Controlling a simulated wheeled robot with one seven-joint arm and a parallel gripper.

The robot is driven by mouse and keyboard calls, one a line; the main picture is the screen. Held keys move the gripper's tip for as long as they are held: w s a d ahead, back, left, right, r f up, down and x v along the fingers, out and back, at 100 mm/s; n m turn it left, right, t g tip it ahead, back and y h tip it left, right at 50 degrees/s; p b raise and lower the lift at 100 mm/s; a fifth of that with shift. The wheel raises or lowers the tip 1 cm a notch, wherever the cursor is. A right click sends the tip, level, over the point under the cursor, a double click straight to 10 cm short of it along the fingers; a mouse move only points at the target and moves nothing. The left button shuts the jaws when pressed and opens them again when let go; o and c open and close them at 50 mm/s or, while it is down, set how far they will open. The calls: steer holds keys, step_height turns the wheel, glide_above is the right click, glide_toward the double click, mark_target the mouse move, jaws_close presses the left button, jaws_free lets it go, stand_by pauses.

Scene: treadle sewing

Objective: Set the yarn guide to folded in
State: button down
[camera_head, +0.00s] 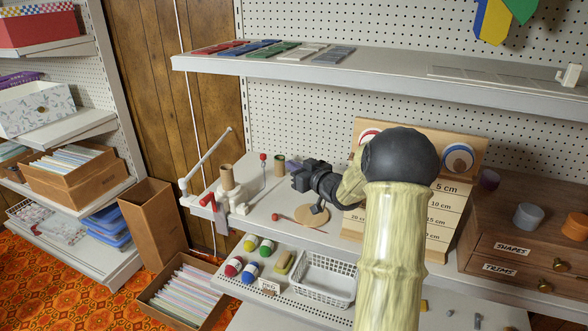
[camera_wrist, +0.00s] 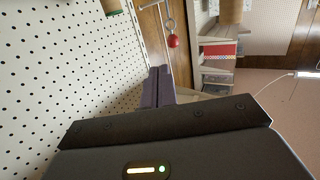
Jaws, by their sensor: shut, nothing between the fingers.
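A white yarn winder (camera_head: 238,205) with a brown cardboard tube stands at the left end of the middle shelf. Beside it a thin upright wire guide with a red knob (camera_head: 263,157) rises from the winder's right side. In the wrist view the red knob (camera_wrist: 173,41) hangs below a small wire ring, ahead of the fingers. My gripper (camera_head: 297,180) is shut and empty, a short way right of the knob and apart from it. Its closed fingertips (camera_wrist: 158,72) point toward the knob. A long pale rod (camera_head: 207,157) slants up at the winder's left.
A small brown tube (camera_head: 280,165) stands behind. The pegboard (camera_wrist: 70,75) is close on the wrist view's left. The upper shelf (camera_head: 330,72) overhangs. A wooden measuring board (camera_head: 447,215) stands to the right.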

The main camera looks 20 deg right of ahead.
stand_by(0.3)
steer(key=s+a+f+m+g+h, duration=0.1)
steer(key=s+a+f+g, duration=0.2)
steer(key=s+a, duration=0.3)
steer(key=s+a+f+m+g+h, duration=0.1)
steer(key=s+a+f+g, duration=0.3)
steer(key=s, duration=1.1)
steer(key=s+a+f+g+h, duration=0.2)
steer(key=s+a+f+g, duration=0.2)
steer(key=s, duration=0.7)
steer(key=a+g, duration=0.2)
steer(key=a, duration=0.2)
steer(key=shift+s+m+g, duration=0.25)
steer(key=shift+m+g, duration=0.15)
